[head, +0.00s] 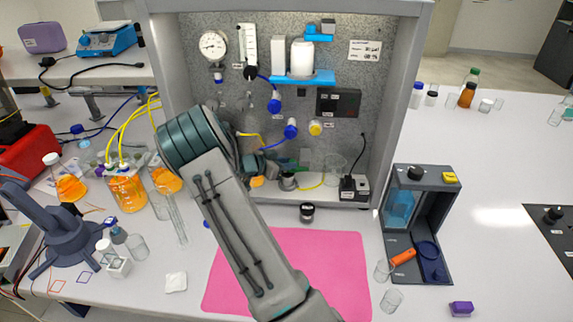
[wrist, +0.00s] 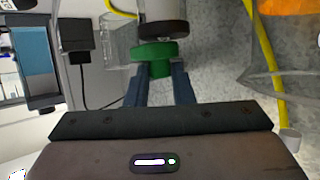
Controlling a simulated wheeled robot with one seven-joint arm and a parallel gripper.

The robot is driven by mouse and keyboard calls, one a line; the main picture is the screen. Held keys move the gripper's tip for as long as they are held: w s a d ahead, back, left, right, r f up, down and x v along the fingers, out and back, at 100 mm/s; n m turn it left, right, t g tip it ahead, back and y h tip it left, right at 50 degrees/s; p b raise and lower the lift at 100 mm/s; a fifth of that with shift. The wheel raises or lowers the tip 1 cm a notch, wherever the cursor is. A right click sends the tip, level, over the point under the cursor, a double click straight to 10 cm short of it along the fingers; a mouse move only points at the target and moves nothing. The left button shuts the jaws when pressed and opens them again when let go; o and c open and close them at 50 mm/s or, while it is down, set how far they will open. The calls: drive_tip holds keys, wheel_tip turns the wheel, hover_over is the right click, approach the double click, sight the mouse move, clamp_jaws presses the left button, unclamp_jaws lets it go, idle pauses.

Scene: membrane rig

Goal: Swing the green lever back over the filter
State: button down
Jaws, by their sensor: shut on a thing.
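The green lever (wrist: 158,52) shows in the wrist view as a rounded green head with a short stem below it. My gripper (wrist: 160,74) is shut on the green lever, with one finger on each side of the stem. Just beyond it is a pale cylinder with a dark rim (wrist: 163,30), probably the filter; the green head sits close against that rim, and I cannot tell whether they touch.
The rig cabinet (head: 397,100) has a speckled back panel with gauges, blue and yellow knobs and tubing. A yellow tube (wrist: 268,55) runs right of the lever in the wrist view. A black box with a cable (wrist: 77,42) is on the left. Bottles with orange liquid (head: 128,190) stand left of my arm.

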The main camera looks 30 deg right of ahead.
drive_tip(key=shift+r, duration=0.1)
drive_tip(key=c, duration=1.3)
unclamp_jaws()
drive_tip(key=shift+o, duration=0.2)
drive_tip(key=w+v, duration=0.1)
drive_tip(key=v, duration=1.2)
drive_tip(key=shift+s+a, duration=0.45)
drive_tip(key=shift+s, duration=0.05)
drive_tip(key=shift+r, duration=0.1)
